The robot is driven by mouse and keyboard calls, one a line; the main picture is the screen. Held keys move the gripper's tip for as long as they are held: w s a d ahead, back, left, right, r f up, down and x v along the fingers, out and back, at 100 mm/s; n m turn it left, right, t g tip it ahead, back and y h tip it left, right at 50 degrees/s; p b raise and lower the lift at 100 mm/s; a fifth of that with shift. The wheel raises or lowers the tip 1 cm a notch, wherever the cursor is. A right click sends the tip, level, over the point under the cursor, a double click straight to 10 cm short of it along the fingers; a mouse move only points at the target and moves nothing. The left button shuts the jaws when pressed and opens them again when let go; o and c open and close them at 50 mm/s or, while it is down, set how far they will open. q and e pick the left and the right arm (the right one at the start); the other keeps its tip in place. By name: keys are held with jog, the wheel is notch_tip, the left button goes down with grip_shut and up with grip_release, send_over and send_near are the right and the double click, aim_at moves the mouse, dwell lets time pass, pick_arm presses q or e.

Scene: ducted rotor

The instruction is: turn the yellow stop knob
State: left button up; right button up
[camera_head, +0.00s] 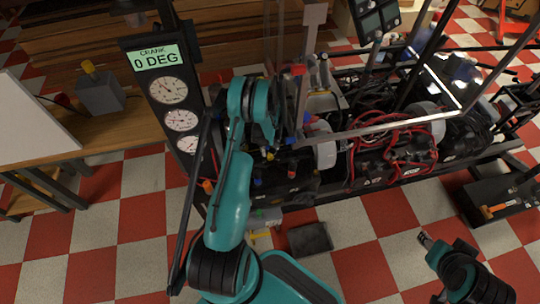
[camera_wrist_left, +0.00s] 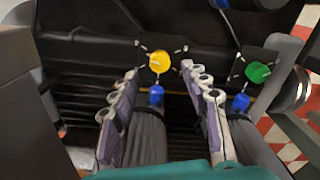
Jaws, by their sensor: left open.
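The yellow stop knob (camera_wrist_left: 159,61) sits on a dark panel in the left wrist view, with pale marks around it. My left gripper (camera_wrist_left: 161,76) is open, with one finger to the left of the knob and the other to its right. The knob shows in the gap, just beyond the fingertips; I see no contact. In the head view my left arm reaches to the near side of the machine, and its gripper is mostly hidden there. Part of my right arm shows at the lower right, but its jaw state is unclear.
A green knob (camera_wrist_left: 257,72) sits to the right of the yellow one, with blue pieces (camera_wrist_left: 240,103) nearby. A gauge panel (camera_head: 168,92) reading "CRANK 0 DEG" stands left of the machine. Red cables (camera_head: 385,135) run along the machine.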

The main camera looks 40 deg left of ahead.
aim_at(270, 155)
pick_arm(q)
notch_tip(270, 155, down, 5)
jog(key=shift+r+b, duration=0.1)
jog(key=shift+b, duration=0.65)
grip_shut()
jog(key=shift+m, duration=1.6)
grip_release()
